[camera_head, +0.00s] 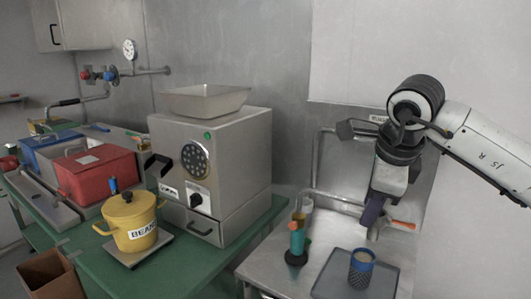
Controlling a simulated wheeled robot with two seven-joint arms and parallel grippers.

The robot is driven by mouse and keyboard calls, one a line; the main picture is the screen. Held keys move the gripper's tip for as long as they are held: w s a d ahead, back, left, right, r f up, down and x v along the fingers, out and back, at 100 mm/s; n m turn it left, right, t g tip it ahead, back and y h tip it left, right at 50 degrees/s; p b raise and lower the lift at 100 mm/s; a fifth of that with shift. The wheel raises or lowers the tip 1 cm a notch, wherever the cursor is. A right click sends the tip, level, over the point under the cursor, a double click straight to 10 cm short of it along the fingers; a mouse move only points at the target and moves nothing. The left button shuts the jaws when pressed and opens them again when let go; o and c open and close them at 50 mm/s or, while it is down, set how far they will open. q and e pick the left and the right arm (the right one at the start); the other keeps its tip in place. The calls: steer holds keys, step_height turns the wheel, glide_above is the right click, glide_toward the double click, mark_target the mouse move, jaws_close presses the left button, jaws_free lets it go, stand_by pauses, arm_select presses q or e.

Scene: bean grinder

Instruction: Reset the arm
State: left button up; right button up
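My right arm comes in from the right, marked "JS R", and bends down so that my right gripper (374,211) hangs above the metal table on the right. Its dark purplish fingers point down, apart from the blue-rimmed cup below; whether they are open or shut is unclear. The grey grinder (230,170) stands on the green table with a shallow metal hopper (206,101) on top. The yellow pot labelled "BEANS" (135,238) stands on a flat plate to the grinder's left. My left gripper is not in view.
A dark tray (330,284) holds the blue-rimmed cup (361,272). A teal item (297,240) on a dark base stands left of it, and an orange piece (402,225) shows beside my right gripper. Red (98,174) and blue bins stand far left. A metal rail (315,165) runs behind.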

steer(key=s+a+f+g+y, duration=0.2)
steer(key=s+a+f+y, duration=0.3)
steer(key=a, duration=0.5)
steer(key=s+a+f+g+y, duration=0.3)
steer(key=s+a+f+y, duration=0.15)
steer(key=a, duration=0.55)
steer(key=s+a+r+m+t+y, duration=0.2)
steer(key=s+a+r+m+y, duration=0.25)
steer(key=a+m+y, duration=0.45)
steer(key=w+d+f+m+t+h, duration=0.2)
steer(key=d+f+m+t+h, duration=0.45)
steer(key=m, duration=0.75)
steer(key=w+d+f+m+t+h, duration=0.2)
steer(key=d+f+m+t+h, duration=0.1)
steer(key=d+f+m+t, duration=0.8)
steer(key=s+d+f+m+g+h, duration=0.3)
steer(key=s+d+f+m+g, duration=0.1)
steer(key=s+f, duration=0.6)
steer(key=s+d+f+m+g+h, duration=0.3)
steer(key=s+f+m+g, duration=0.4)
steer(key=f, duration=0.6)
steer(key=s+m, duration=0.2)
steer(key=s, duration=0.1)
steer(key=shift+d, duration=0.4)
